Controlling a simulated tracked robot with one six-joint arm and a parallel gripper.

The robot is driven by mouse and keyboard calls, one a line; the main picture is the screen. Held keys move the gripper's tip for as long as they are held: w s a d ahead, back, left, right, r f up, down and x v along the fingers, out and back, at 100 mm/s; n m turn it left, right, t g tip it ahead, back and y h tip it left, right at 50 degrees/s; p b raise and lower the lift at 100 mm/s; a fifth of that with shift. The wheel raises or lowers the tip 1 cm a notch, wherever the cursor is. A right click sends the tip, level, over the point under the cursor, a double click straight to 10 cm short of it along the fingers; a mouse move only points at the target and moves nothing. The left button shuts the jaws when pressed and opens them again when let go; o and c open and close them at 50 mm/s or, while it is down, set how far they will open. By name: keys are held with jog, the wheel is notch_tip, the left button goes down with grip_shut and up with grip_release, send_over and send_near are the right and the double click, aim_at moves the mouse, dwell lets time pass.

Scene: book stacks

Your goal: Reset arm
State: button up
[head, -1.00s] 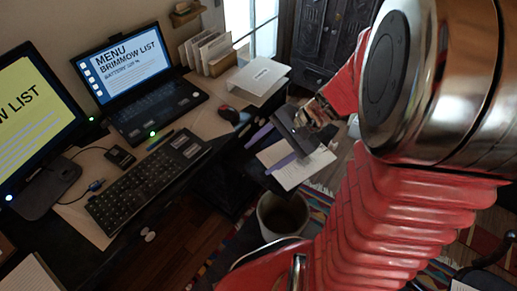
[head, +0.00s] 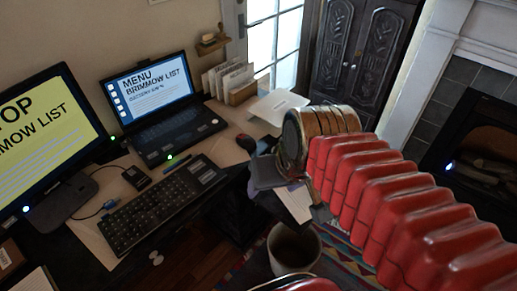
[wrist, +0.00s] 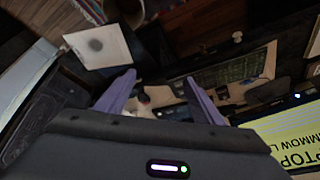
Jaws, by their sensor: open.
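My gripper is open, with its two purple fingers spread apart in the wrist view (wrist: 160,76) and nothing held between them. In the head view only its dark grey housing (head: 268,172) shows clearly, to the left of my arm's metal joint; the fingers are mostly hidden there. My red ribbed arm reaches in from the lower right, and the gripper appears in front of the desk's right end. I cannot tell its exact height over the desk.
The desk holds a laptop (head: 165,125), a monitor (head: 45,130), a keyboard (head: 165,203), a red and black mouse (head: 246,142) and a file holder (head: 240,92). A bin (head: 293,250) stands on the floor. A carved cabinet (head: 358,60) and fireplace (head: 480,140) are behind.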

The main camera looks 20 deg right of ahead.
jog(key=shift+s+r+n+t+h, duration=0.2)
jog(key=shift+r+n+t, duration=0.1)
jog(key=shift+r, duration=0.15)
jog(key=shift+s+r+n+t+h, duration=0.1)
jog(key=shift+s+r+n+t, duration=0.15)
jog(key=shift+r, duration=0.2)
jog(key=shift+w, duration=0.1)
dwell(0.7)
